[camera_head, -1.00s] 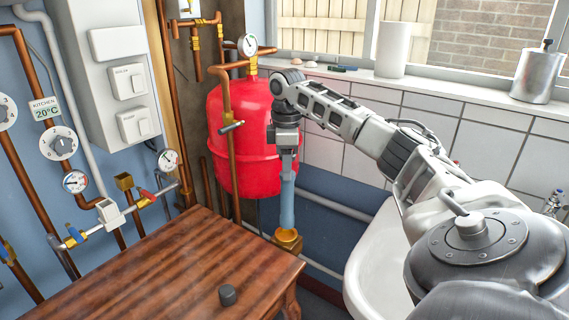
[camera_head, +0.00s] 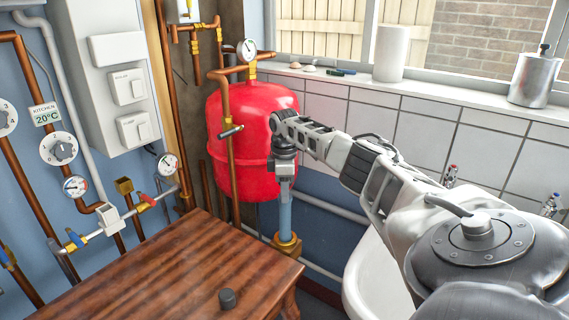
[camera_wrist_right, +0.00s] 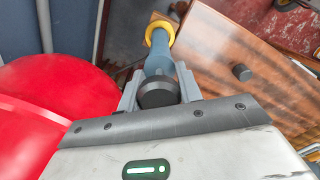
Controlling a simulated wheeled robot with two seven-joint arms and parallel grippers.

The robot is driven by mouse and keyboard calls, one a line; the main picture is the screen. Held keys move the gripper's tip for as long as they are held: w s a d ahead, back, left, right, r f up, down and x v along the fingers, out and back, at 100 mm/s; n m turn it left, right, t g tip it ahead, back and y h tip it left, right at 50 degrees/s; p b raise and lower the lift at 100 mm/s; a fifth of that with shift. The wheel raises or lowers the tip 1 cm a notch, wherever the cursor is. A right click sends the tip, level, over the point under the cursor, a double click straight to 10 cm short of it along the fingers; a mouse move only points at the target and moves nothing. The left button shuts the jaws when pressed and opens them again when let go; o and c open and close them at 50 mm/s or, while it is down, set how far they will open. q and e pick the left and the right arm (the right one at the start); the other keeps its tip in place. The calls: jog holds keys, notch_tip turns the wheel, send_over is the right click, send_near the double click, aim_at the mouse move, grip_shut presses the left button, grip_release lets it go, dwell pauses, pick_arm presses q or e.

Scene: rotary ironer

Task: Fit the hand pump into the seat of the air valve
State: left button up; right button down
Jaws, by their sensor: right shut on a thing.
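The hand pump is a blue cylinder (camera_head: 285,212) with a dark round end, seen in the wrist view (camera_wrist_right: 157,62). My right gripper (camera_head: 284,172) is shut on its upper part; the jaws flank the dark end in the wrist view (camera_wrist_right: 157,92). The pump stands about upright. Its lower end meets the brass seat of the air valve (camera_head: 288,245), just beyond the table's far right corner. In the wrist view the yellow brass ring (camera_wrist_right: 160,27) appears around the pump's far end. How deep it sits is hidden. My left gripper is not in view.
A red tank (camera_head: 250,125) and copper pipe (camera_head: 232,165) stand close behind and left of the pump. A wooden table (camera_head: 180,270) with a small dark cylinder (camera_head: 227,298) lies in front. A white basin (camera_head: 365,275) is at right.

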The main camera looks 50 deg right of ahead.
jog(key=shift+f, duration=0.15)
jog(key=c, duration=0.9)
grip_release()
jog(key=shift+c, duration=0.2)
notch_tip(320, 180, up, 12)
jog(key=shift+r+b, duration=0.2)
jog(key=shift+b, duration=0.15)
